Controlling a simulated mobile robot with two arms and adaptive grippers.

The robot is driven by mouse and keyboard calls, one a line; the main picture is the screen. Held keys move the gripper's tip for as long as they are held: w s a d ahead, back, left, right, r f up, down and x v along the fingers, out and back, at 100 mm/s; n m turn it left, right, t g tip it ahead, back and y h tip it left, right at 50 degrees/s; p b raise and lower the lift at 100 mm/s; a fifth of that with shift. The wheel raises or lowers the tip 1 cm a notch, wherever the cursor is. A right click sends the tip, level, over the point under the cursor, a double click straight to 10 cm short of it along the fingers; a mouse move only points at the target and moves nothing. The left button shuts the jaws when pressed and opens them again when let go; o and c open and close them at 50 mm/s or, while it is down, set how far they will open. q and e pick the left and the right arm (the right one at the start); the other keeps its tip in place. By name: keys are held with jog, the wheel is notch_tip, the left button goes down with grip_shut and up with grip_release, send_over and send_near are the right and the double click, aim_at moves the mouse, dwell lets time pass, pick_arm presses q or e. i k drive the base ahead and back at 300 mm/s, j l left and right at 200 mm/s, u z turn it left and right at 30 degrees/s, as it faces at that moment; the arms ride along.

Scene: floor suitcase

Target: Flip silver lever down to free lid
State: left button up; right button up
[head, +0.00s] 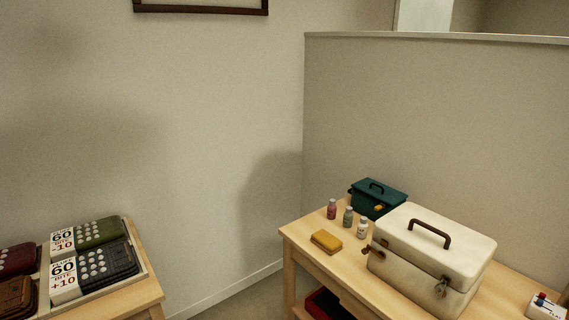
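A cream case (428,258) with a closed lid and a dark brown top handle (429,233) stands on the wooden table (296,239) at the right. A metal latch (441,286) sits on its front face across the lid seam; whether its lever is up or down is too small to tell. Another small metal fitting (367,250) shows at the case's left corner. Neither of my grippers is in view.
A teal box (378,199), several small bottles (348,216) and a yellow block (326,241) stand left of the case. A small white box (545,307) lies at the right. A second table (146,289) at lower left holds a tray of wallet-like items.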

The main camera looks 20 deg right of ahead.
aim_at(440, 288)
jog(key=z, duration=1.55)
